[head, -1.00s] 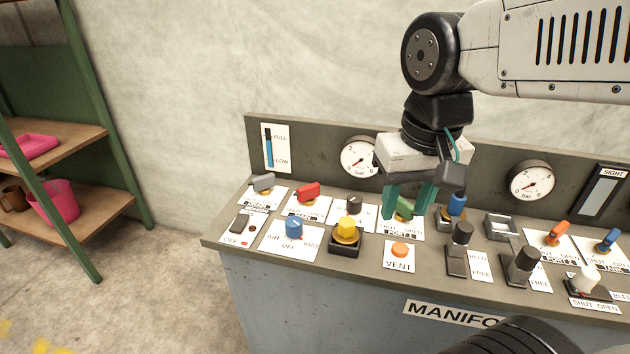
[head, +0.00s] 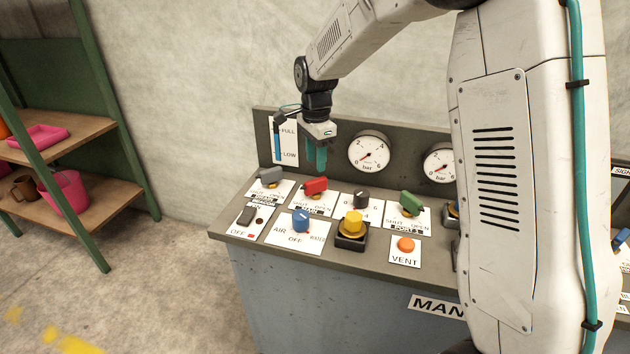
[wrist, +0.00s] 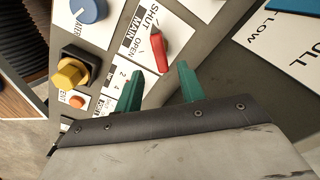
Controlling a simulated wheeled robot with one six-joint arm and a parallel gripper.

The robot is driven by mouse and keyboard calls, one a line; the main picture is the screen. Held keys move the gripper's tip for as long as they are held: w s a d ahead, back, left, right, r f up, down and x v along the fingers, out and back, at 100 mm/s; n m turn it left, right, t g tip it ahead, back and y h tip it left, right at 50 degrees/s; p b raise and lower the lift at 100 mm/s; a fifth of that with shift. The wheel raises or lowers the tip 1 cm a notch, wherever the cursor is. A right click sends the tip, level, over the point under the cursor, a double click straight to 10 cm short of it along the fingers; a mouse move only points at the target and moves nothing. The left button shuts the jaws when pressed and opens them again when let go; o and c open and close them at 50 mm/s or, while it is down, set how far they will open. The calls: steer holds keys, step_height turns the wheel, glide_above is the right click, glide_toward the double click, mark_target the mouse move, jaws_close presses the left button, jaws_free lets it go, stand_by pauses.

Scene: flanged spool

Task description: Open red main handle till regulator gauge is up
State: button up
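The red main handle (head: 315,186) stands on a white plate marked SHUT, OPEN and MAIN, near the panel's left end. It also shows in the wrist view (wrist: 157,50), just beyond and between the fingertips. My gripper (head: 316,160) points down above and slightly behind the handle. Its two green fingers (wrist: 160,80) are apart with nothing between them, and they do not appear to touch the handle. The left round gauge (head: 369,152), above the black knob (head: 361,197), has its needle low near 0. Which gauge is the regulator's is not labelled readably.
A grey handle (head: 271,176) sits left of the red one. A blue knob (head: 301,221), yellow knob (head: 353,224), green handle (head: 411,203) and orange vent button (head: 406,244) are close by. My arm hides the panel's right part.

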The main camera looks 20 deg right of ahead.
mark_target(316, 180)
step_height(316, 180, down, 8)
steer(key=shift+r, duration=0.2)
jaws_close()
